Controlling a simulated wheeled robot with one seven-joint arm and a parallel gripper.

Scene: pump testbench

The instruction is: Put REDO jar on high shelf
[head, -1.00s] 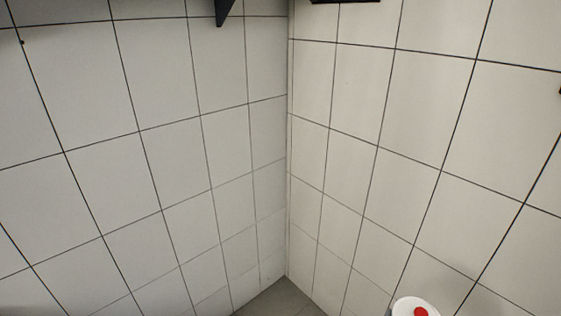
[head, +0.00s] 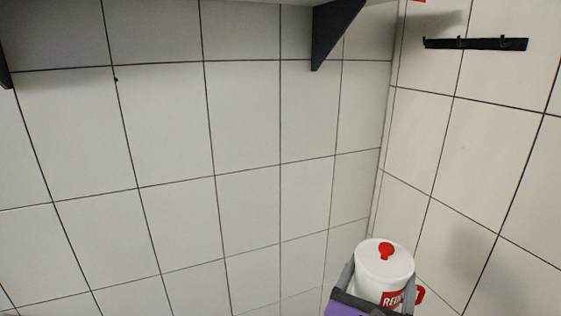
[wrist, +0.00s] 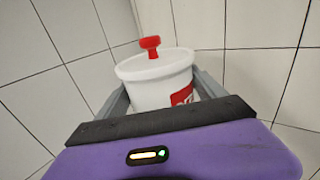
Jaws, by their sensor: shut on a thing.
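The REDO jar (head: 384,264) is white with a white lid, a red knob and a red label. It is at the bottom right of the head view, upright or nearly so. My gripper (head: 376,284) is shut on it, with one grey finger on each side. In the wrist view the jar (wrist: 155,82) sits between the fingers of my gripper (wrist: 160,95), against tiled wall. The high shelf (head: 240,3) shows only as a pale underside at the top edge of the head view, with a dark bracket (head: 333,32) below it. The shelf's top is hidden.
A black hook rail (head: 475,43) is fixed on the right wall. A second dark bracket (head: 4,68) shows at the left edge. A red thing is cut off at the top right. The tiled wall (head: 245,120) below the shelf is bare.

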